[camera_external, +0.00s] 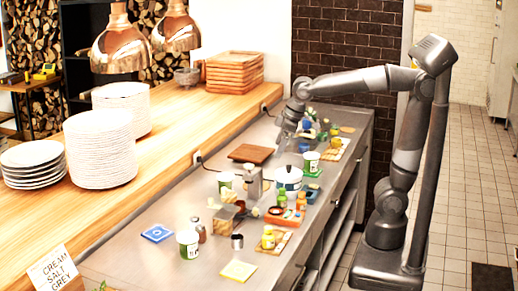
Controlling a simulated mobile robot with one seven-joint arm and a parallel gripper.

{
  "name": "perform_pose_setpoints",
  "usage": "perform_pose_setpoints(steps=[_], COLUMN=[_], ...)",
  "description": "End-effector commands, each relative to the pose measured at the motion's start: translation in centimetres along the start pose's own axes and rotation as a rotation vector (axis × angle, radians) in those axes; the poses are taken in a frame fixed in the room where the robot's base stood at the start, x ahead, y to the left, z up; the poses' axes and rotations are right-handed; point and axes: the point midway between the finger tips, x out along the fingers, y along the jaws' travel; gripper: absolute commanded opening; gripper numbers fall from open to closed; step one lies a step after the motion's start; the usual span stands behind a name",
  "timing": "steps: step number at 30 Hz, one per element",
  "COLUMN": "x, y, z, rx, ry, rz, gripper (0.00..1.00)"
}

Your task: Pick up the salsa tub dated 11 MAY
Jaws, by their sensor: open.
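Several white-and-green tubs stand on the steel counter: one tub (188,244) at the near left, another tub (225,183) near the middle, and a third tub (311,163) toward the far right. Their printed dates are too small to read, so I cannot tell which is the salsa dated 11 MAY. My gripper (284,146) is open and points down over the far part of the counter, to the left of the third tub. Its fingers are small and partly lost among the items behind. I see nothing held in it.
A moka pot (254,183), a white pot (288,179), an orange tray (285,217) and small bottles crowd the middle. A brown board (250,153) lies behind. A wooden ledge (185,118) with plate stacks (99,148) runs along the left. Bare steel shows at the near end.

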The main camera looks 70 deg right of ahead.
Motion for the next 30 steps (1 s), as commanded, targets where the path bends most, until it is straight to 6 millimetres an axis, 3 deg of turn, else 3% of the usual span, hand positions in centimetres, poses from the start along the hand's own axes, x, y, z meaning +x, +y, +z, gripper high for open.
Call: perform_pose_setpoints(steps=[6, 15, 22, 27, 30], x=[2.8, 8.2, 13.6, 17.2, 18.6], y=[-4.1, -11.8, -19.1, -23.9, -25.8], z=[-7.2, -15.0, -19.0, -20.5, -20.8], rx=[-0.144, -0.333, -0.474, -0.559, -0.591], ry=[-0.053, -0.117, -0.163, -0.192, -0.203], rz=[-0.044, -0.106, -0.155, -0.184, -0.196], gripper=[0.83, 0.83, 0.83, 0.83, 0.83])
